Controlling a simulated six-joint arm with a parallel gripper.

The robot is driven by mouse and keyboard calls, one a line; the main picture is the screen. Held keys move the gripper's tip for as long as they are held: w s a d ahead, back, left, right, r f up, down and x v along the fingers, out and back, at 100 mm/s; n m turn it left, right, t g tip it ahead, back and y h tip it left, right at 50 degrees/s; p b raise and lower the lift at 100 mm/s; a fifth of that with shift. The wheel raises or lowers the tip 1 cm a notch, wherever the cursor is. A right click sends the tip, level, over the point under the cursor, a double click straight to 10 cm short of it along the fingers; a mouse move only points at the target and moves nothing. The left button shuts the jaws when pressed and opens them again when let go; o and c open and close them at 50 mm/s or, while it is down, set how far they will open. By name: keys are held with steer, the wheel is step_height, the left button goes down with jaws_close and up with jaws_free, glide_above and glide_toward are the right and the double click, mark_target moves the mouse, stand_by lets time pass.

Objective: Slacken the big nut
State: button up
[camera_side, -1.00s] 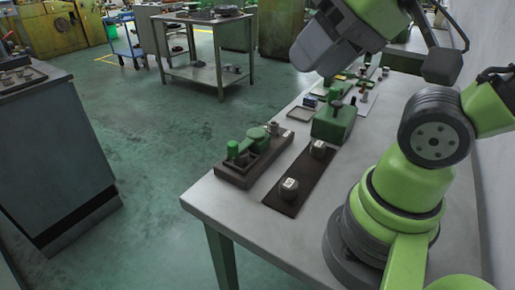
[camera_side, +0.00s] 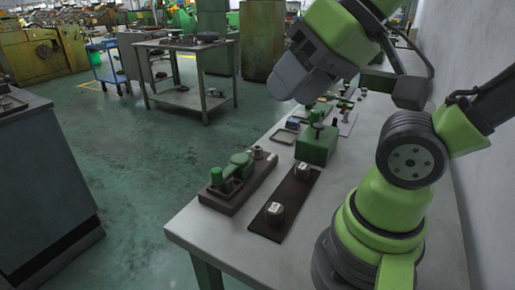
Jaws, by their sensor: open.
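Two metal nuts sit on a dark plate (camera_side: 290,204) on the grey bench: a near nut (camera_side: 274,212) and a far nut (camera_side: 302,171). The near one looks slightly larger, but it is also closer to the camera, so I cannot tell for sure which is the big nut. My gripper (camera_side: 288,92) hangs high above the bench, up and beyond the nuts in the picture, and touches neither. It is open and its fingers are hard to make out. Nothing shows in it.
A wooden-looking block with a green tool (camera_side: 237,166) lies left of the plate. A green box (camera_side: 317,146) with a dark knob stands behind it. Small parts and a shallow tray (camera_side: 284,136) lie farther back. The bench front is clear.

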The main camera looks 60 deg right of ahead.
steer(key=shift+o, duration=0.8)
steer(key=shift+w, duration=0.1)
steer(key=m+g+h, duration=0.2)
steer(key=m+g, duration=0.5)
steer(key=m, duration=0.7)
glide_above(257, 148)
step_height(257, 148, down, 17)
step_height(257, 148, down, 10)
